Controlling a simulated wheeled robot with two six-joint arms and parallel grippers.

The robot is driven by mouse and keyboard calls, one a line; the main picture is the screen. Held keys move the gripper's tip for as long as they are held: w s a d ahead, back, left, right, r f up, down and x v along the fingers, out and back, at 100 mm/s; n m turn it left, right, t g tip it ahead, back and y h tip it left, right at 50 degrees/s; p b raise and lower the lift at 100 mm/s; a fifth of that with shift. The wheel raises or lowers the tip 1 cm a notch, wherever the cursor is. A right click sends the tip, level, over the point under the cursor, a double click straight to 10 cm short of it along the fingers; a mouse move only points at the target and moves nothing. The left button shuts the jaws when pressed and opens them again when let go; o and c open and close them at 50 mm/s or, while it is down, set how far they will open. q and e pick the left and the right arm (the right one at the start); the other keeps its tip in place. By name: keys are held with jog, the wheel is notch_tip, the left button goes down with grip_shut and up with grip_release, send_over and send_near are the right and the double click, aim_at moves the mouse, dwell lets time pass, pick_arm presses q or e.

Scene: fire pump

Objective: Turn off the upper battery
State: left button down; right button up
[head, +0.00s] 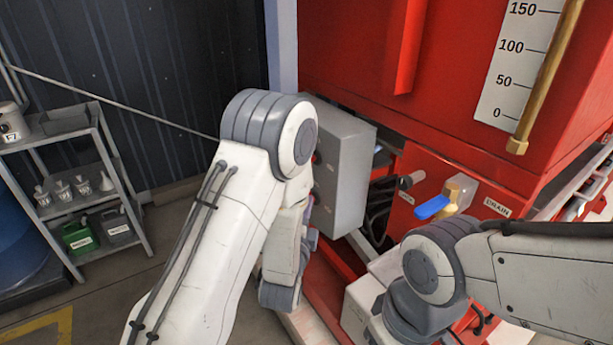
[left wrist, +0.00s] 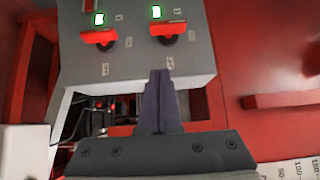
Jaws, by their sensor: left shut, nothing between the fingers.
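A grey switch box (head: 345,170) is mounted on the red pump unit; my left arm partly covers its switch face in the head view. In the left wrist view the box (left wrist: 135,65) carries two red switch handles, one on the left (left wrist: 99,38) and one on the right (left wrist: 168,30). A green light glows beside each. The right handle is nearer the large red panel. Labels are too blurred to read. My left gripper (left wrist: 159,76) is shut and empty, its tips over the box's edge, below the right handle in the picture. My right gripper is out of view.
A blue-handled drain valve (head: 433,207) sticks out right of the box, near my right arm. A red tank (head: 345,45) with a level scale (head: 515,65) rises above. A shelf (head: 70,130) with cans stands at the left.

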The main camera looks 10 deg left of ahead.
pick_arm(q)
jog(key=w+a+p, duration=0.1)
jog(key=w+a, duration=0.2)
jog(key=w, duration=0.9)
jog(key=shift+w, duration=0.3)
